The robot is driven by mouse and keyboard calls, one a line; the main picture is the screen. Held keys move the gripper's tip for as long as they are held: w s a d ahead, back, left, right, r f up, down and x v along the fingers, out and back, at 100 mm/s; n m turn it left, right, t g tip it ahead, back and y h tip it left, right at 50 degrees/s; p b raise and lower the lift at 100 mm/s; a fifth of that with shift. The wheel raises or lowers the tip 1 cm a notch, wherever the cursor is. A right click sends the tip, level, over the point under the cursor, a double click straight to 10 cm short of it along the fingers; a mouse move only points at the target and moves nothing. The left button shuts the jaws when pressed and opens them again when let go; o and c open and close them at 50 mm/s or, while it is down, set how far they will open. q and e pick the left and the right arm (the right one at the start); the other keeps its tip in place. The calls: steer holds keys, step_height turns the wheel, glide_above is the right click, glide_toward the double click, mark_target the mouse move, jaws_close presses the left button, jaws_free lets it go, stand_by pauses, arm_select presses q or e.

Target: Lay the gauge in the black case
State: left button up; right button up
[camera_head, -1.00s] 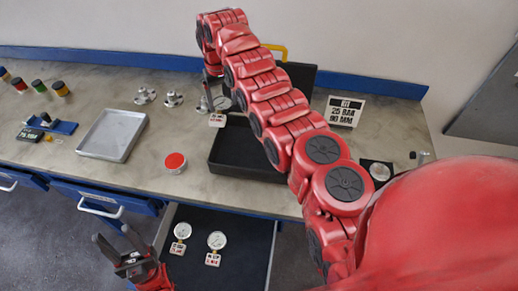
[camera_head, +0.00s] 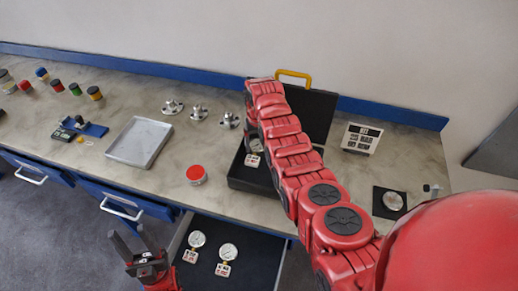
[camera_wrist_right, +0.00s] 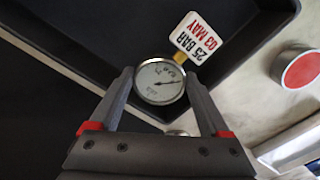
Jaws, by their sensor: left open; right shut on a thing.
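A round white-faced gauge (camera_wrist_right: 160,82) is between the fingers of my right gripper (camera_wrist_right: 160,76), which is shut on it. Its white tag reads "25 BAR 03 MAY". In the head view the gauge (camera_head: 254,145) shows beside my right arm, within the outline of the open black case (camera_head: 247,184). The wrist view shows it over the dark interior near a corner; I cannot tell whether it touches the floor. The right gripper is mostly hidden by my arm in the head view. My left gripper (camera_head: 134,242) is open and empty, left of the open drawer.
Two more tagged gauges (camera_head: 228,252) lie in the open drawer (camera_head: 258,265). A red-topped tin (camera_head: 196,174) and an empty metal tray (camera_head: 140,141) stand left of the case.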

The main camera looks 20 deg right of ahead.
mark_target(258, 146)
steer(key=shift+f, duration=1.75)
steer(key=shift+f+b, duration=0.1)
steer(key=shift+b, duration=0.2)
steer(key=o, duration=1.5)
